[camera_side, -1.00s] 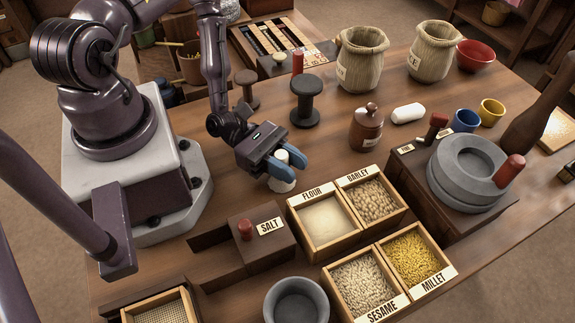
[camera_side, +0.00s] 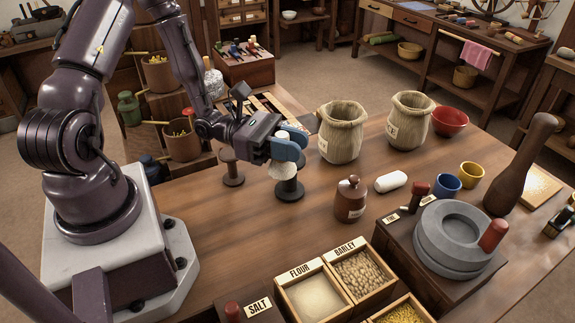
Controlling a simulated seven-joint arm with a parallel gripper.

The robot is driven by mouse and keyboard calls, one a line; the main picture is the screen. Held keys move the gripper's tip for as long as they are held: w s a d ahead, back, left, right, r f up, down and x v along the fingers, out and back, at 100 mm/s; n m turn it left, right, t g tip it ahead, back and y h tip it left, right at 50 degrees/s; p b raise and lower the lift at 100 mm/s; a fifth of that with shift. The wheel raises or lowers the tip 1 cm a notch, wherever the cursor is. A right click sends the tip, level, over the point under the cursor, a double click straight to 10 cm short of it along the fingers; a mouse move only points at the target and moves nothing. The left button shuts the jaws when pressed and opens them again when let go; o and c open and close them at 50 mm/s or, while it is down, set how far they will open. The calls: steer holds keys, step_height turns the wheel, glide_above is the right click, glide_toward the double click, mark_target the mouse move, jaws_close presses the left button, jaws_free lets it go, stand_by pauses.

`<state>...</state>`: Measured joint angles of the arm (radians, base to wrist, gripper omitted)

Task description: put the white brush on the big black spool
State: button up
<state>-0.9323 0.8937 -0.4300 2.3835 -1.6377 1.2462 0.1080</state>
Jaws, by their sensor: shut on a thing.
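My gripper (camera_side: 288,148) has blue fingers and is shut on the white brush (camera_side: 282,171), which hangs below and between them, upright. The fingers hide part of the brush. The big black spool (camera_side: 289,190) stands on the table directly beneath. The brush covers the spool's top in this view, so I cannot tell whether the two touch. A smaller dark brown spool (camera_side: 233,178) stands just to the left.
Two cloth sacks (camera_side: 341,133) (camera_side: 409,120) stand to the right, behind a brown lidded jar (camera_side: 350,199) and a white capsule-shaped thing (camera_side: 391,181). A grey quern (camera_side: 447,255) and grain boxes (camera_side: 315,294) are nearer. The tabletop in front of the spools is clear.

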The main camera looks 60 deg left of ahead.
steer(key=w+a+r+n+t+y, duration=0.2)
steer(key=w+a+r, duration=0.3)
steer(key=a, duration=0.1)
steer(key=shift+d+f, duration=0.1)
steer(key=shift+f, duration=3.55)
steer(key=shift+f, duration=0.1)
steer(key=o, duration=1)
